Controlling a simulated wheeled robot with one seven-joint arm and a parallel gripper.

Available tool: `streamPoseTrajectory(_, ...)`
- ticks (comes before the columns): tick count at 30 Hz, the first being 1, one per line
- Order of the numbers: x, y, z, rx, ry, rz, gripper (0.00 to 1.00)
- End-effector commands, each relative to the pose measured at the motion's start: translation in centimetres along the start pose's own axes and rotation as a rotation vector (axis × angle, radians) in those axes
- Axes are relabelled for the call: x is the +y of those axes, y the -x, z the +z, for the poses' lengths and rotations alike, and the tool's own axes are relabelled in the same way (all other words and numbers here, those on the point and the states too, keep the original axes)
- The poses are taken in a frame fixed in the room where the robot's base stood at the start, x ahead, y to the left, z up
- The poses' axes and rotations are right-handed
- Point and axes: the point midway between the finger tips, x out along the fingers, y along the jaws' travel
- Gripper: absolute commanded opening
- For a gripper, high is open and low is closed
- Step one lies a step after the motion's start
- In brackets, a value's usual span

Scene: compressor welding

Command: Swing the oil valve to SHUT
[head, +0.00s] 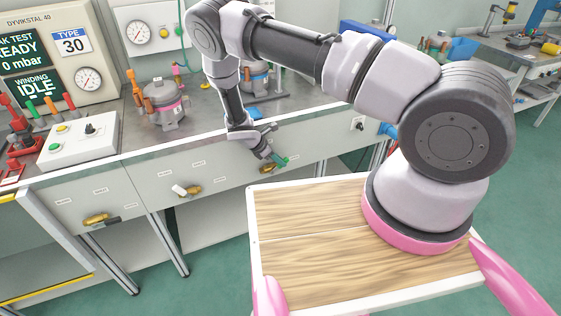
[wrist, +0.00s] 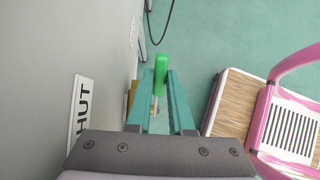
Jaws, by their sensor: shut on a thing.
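A brass valve with a green handle (wrist: 160,66) sits on the grey front panel below the bench; its label is too small to read. In the wrist view the handle lies between the two teal fingers of my gripper (wrist: 160,92), which is shut on it. In the head view my gripper (head: 275,158) is at the panel, and the valve's brass body (head: 267,170) shows just below it. A plate ending in "HUT" (wrist: 82,108) is on the panel left of the fingers, its first letter cut off or hidden.
A white-handled valve (head: 188,190) and a black-handled valve (head: 97,219) are on the same panel further left. Compressors (head: 165,105) stand on the bench above. A wood-topped cart (head: 310,225) with pink rails is in front. A dark cable (wrist: 160,25) hangs beyond the handle.

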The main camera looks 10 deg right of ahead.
Motion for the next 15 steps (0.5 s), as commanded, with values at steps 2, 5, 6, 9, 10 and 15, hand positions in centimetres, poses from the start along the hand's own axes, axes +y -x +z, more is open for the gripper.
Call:
streamPoseTrajectory(2,0.11,0.08,0.02,-0.003,-0.001,0.002,0.00)
streamPoseTrajectory(5,0.11,0.08,0.02,-0.003,-0.001,0.002,0.00)
streamPoseTrajectory(6,0.10,0.08,0.02,-0.003,-0.001,0.002,0.00)
streamPoseTrajectory(9,0.10,0.07,0.01,-0.003,0.000,0.002,0.00)
streamPoseTrajectory(10,0.10,0.07,0.01,-0.003,0.000,0.002,0.00)
streamPoseTrajectory(15,0.07,0.04,0.00,-0.002,0.000,0.001,0.50)
